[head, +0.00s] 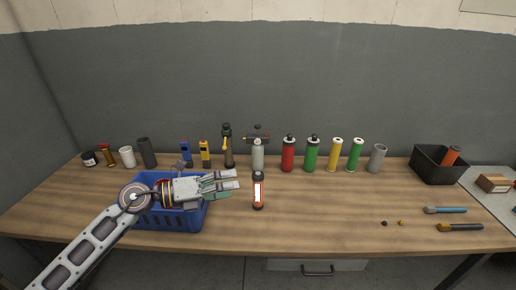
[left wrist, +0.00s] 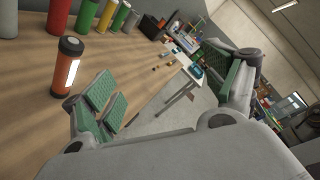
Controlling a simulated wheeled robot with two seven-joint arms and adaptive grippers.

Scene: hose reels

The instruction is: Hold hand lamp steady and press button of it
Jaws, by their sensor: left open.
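The hand lamp (head: 258,190) stands upright on the wooden table, right of my left gripper. It has an orange and black body with a bright white light panel. In the left wrist view the lamp (left wrist: 66,68) stands at the left, beyond the green-padded fingers. My left gripper (head: 232,182) is open and empty, above the right end of the blue basket and a little left of the lamp, not touching it. The gripper also shows in the left wrist view (left wrist: 165,88) with its fingers spread apart. I cannot make out the lamp's button. My right gripper is not in view.
A blue basket (head: 160,219) stands under my left forearm. Several bottles and cylinders, such as a red bottle (head: 288,156), line the back. A black bin (head: 430,168) and brushes (head: 460,227) are at the right. The table front right of the lamp is mostly clear.

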